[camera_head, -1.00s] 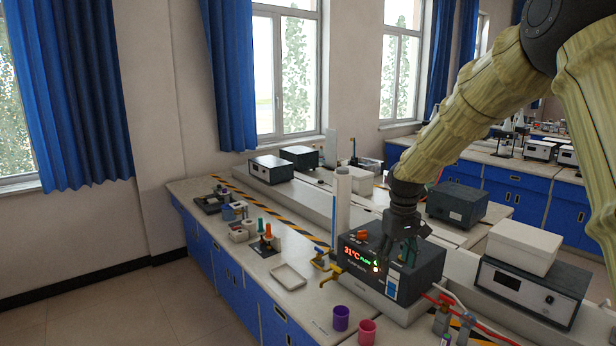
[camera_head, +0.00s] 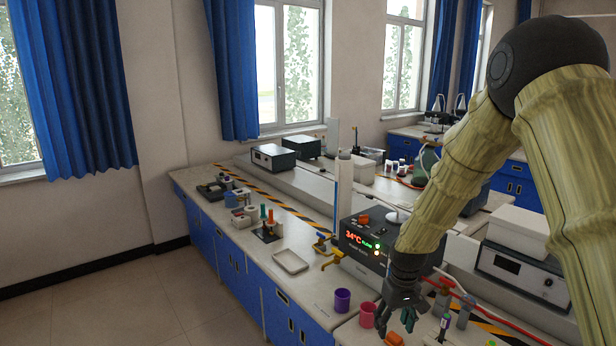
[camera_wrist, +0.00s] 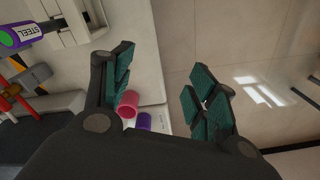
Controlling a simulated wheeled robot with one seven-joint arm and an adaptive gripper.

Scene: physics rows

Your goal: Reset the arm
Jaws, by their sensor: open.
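My arm reaches down from the upper right in the head view, and my gripper (camera_head: 410,318) hangs near the front edge of the bench, just right of a pink cup (camera_head: 367,314). In the wrist view my gripper (camera_wrist: 160,95) is open, its green-padded fingers apart.
The black heater box (camera_head: 365,240) reads 34°C, behind my gripper. A purple cup (camera_head: 342,300), a white tray (camera_head: 291,261) and brass taps (camera_head: 331,257) stand to the left. A red hose (camera_head: 500,330) runs right. Open floor (camera_head: 120,300) lies left of the bench.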

